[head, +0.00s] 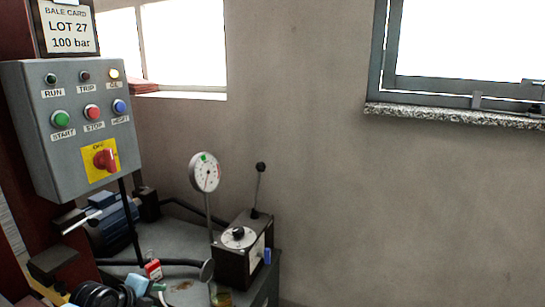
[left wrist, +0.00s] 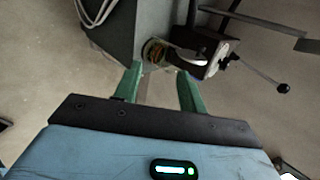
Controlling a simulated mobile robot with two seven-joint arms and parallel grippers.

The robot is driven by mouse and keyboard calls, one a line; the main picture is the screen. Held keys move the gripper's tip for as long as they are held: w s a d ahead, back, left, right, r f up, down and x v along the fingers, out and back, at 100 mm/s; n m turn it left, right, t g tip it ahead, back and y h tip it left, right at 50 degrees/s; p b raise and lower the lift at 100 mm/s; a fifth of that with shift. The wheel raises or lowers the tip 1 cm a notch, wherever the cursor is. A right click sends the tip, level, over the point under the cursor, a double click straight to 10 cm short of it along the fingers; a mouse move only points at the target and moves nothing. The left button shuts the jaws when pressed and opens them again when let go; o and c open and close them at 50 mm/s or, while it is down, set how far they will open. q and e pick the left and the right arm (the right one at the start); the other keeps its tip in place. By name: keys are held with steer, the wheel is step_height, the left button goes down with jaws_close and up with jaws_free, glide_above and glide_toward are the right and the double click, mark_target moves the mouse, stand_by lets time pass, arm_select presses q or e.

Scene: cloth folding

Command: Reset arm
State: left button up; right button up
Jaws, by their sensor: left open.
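My left gripper (left wrist: 160,88) shows in the left wrist view with its two green fingers spread apart. I see nothing held between them. Beyond the fingertips stand a grey cabinet (left wrist: 145,25) and a small round jar (left wrist: 155,50) with yellowish contents. A dark block with a ball-tipped lever (left wrist: 258,72) is to the right of the fingertips. My left gripper does not show in the head view. My right gripper is in neither view.
In the head view, a grey control box (head: 75,130) hangs at left. Below it are a blue motor (head: 112,222), a round gauge (head: 205,172) and a lever block (head: 240,245) on a cluttered bench top.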

arm_select(q)
steer(key=s+d+f+n+p, duration=0.1)
steer(key=s+d+f+n, duration=0.25)
steer(key=s, duration=0.45)
steer(key=s+d+f+n+h+p, duration=0.1)
steer(key=s+d+f+n+p, duration=0.1)
steer(key=s+d+f, duration=0.4)
steer(key=s+d+f+n+p, duration=0.1)
steer(key=s+d+f+n, duration=0.15)
steer(key=s, duration=0.65)
steer(key=s+r+n+y+p, duration=0.1)
steer(key=s+n, duration=0.5)
steer(key=s, duration=0.7)
steer(key=s+a+r+n+y+p, duration=0.1)
steer(key=s+r+n+p, duration=0.2)
steer(key=s, duration=1)
steer(key=n, duration=0.3)
steer(key=shift+n, duration=0.4)
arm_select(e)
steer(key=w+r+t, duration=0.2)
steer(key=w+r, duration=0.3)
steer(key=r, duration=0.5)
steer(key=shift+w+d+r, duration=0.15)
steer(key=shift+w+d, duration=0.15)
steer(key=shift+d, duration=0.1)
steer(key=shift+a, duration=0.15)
